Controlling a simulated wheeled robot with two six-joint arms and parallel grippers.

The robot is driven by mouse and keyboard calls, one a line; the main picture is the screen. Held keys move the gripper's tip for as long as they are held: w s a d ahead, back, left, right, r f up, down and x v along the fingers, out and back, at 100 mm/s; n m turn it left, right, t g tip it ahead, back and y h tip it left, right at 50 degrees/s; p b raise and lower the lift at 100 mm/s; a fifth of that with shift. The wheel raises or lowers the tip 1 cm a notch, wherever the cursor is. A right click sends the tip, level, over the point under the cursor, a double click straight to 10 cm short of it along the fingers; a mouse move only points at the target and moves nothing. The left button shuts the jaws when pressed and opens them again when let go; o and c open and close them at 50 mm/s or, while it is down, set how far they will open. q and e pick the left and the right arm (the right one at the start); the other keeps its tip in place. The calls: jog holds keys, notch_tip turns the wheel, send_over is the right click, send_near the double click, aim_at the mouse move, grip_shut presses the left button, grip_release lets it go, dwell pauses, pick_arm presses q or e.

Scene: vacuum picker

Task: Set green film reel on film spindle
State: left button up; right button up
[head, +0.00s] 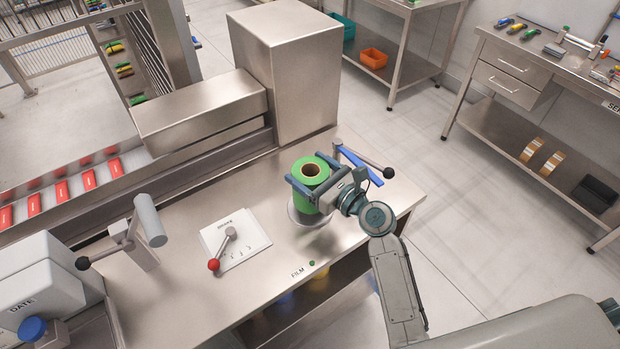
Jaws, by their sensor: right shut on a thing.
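The green film reel (311,172) has a brown core and stands roughly upright near the right end of the steel counter. My right gripper (313,181) is shut on it, with fingers on opposite sides. A round grey plate (302,217) shows partly below the reel. I cannot tell whether the reel touches this plate or hangs above it. The film spindle cannot be made out for certain; any post under the reel is hidden. My left gripper is not in view.
On the counter (270,255) are a brake plate (236,243) with a red-knobbed lever and a grey roller (150,221) on a post. A black-knobbed arm (389,172) stands close beside the gripper. A tall steel housing (290,75) rises behind.

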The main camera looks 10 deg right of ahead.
jog(key=shift+f, duration=1.3)
jog(key=shift+f, duration=0.15)
jog(key=o, duration=1.8)
jog(key=shift+c, duration=0.2)
jog(key=shift+r, duration=0.2)
jog(key=b+v, duration=0.3)
jog(key=v, duration=0.9)
jog(key=shift+f, duration=0.15)
